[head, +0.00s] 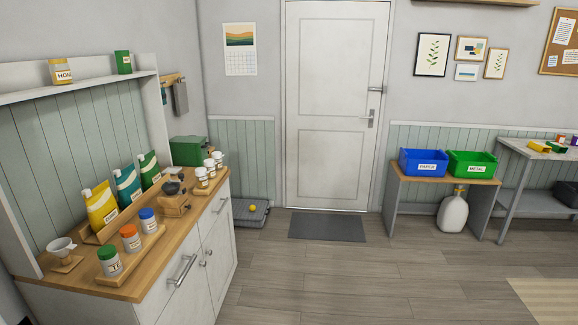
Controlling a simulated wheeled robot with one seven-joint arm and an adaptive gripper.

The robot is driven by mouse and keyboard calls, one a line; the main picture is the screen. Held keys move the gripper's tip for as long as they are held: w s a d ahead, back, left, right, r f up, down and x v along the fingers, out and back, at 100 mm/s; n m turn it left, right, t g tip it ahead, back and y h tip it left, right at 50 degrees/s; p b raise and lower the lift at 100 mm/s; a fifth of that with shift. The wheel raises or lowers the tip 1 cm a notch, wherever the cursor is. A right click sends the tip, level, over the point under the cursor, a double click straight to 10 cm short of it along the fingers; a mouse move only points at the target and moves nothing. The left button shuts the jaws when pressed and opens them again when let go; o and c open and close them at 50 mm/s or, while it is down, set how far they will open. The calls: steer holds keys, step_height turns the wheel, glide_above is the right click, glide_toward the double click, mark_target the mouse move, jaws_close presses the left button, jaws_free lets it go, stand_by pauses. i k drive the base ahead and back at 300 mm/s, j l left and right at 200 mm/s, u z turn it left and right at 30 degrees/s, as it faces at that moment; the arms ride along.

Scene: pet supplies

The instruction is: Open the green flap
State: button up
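A green box (188,151) stands at the far end of the wooden counter, near the wall corner. It is the likeliest place for the green flap, but it is too small here to make out a separate flap or whether it is open. White labelled jars (202,178) stand in front of its right side. My gripper is not in view.
The counter (125,287) also holds pouches (102,205), lidded jars (131,238), a grinder (172,188) and a white cup (62,250). Blue (423,162) and green (472,164) bins sit on a stand. A grey tray (262,217) holds a yellow ball. The middle floor is clear.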

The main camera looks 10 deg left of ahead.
mark_target(193, 139)
steer(key=i+u, duration=0.2)
steer(key=i, duration=0.5)
steer(key=i+u, duration=0.2)
steer(key=i, duration=0.55)
steer(key=i+l+u, duration=0.2)
steer(key=i, duration=0.5)
steer(key=i+u, duration=0.15)
steer(key=i, duration=0.75)
steer(key=i+l+u, duration=0.15)
steer(key=i, duration=0.7)
steer(key=i+u, duration=0.6)
steer(key=i, duration=0.15)
